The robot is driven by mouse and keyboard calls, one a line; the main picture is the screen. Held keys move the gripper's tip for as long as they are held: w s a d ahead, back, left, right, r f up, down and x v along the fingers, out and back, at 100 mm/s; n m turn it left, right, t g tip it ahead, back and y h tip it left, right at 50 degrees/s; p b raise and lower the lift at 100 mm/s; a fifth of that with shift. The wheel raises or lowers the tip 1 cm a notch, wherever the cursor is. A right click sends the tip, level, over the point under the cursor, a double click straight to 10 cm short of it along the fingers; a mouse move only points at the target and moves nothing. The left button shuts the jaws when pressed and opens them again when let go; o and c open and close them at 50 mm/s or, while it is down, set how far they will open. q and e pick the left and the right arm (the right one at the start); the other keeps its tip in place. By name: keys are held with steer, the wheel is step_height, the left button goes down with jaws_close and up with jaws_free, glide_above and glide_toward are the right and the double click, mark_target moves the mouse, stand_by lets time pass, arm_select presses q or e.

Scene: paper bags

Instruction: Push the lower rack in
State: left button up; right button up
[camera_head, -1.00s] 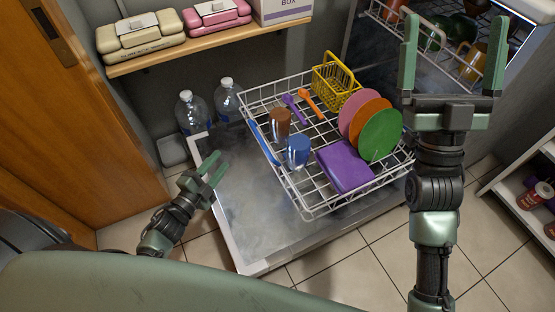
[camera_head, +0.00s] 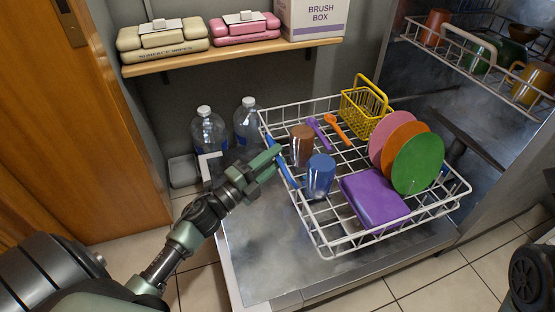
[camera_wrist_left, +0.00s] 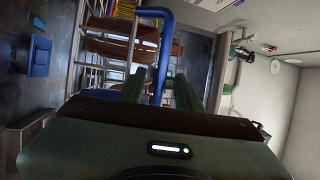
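The lower rack (camera_head: 331,246) is a white wire rack, pulled out over the lowered dishwasher door (camera_head: 255,262). A blue handle (camera_head: 288,175) runs along its left side. My left gripper (camera_head: 268,160) is at this handle, close to its upper end. In the left wrist view, the blue handle (camera_wrist_left: 161,50) passes between the two parted fingers (camera_wrist_left: 160,88); I cannot tell whether they touch it. The rack holds a brown cup, a blue cup (camera_head: 320,176), a yellow basket (camera_head: 364,108), a purple block (camera_head: 373,200) and several coloured plates (camera_head: 418,165). My right gripper is out of view.
The upper rack (camera_head: 470,66) with cups is at the top right, inside the dishwasher. Two water bottles (camera_head: 209,132) stand left of the door. A shelf (camera_head: 230,53) with cases and a box (camera_head: 312,18) is above them. A wooden door (camera_head: 75,130) is at left.

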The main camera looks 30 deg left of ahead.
arm_select(q)
steer(key=shift+w+d+r, duration=0.15)
steer(key=shift+w, duration=0.4)
steer(key=shift+c, duration=0.3)
jaws_close()
stand_by(0.8)
